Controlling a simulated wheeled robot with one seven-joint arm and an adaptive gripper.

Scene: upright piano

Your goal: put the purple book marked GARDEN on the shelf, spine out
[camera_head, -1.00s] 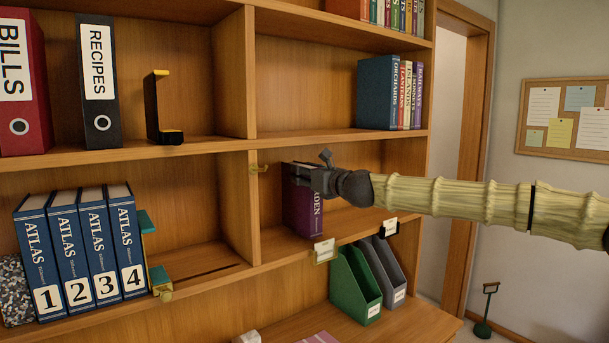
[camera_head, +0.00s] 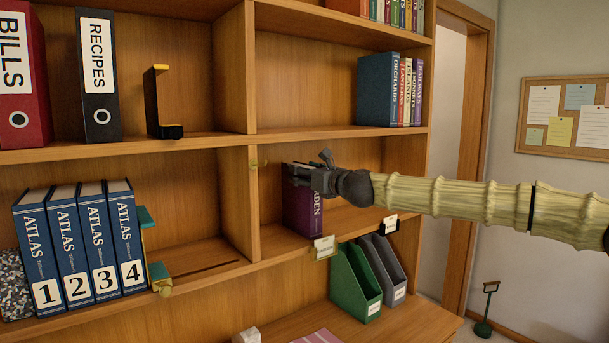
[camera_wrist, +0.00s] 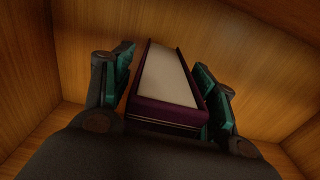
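The purple book (camera_head: 304,205) stands upright in the lower right compartment of the shelf (camera_head: 350,222). Its spine faces the front, with the end of its title, "DEN", readable beside my gripper; the rest is covered. Its foot appears to be on the board near the front edge. My gripper (camera_head: 306,173) is at the book's upper front. In the wrist view the pale page top of the book (camera_wrist: 168,75) lies between my two teal-padded fingers (camera_wrist: 166,88). The pads are very close to both covers; I cannot tell whether they press on them.
Blue ATLAS volumes (camera_head: 82,243) stand left of the divider, beside a teal bookend (camera_head: 150,250). A label holder (camera_head: 324,248) hangs on the shelf edge below the book. Green (camera_head: 354,285) and grey (camera_head: 384,270) file holders stand below. Board on both sides of the book is clear.

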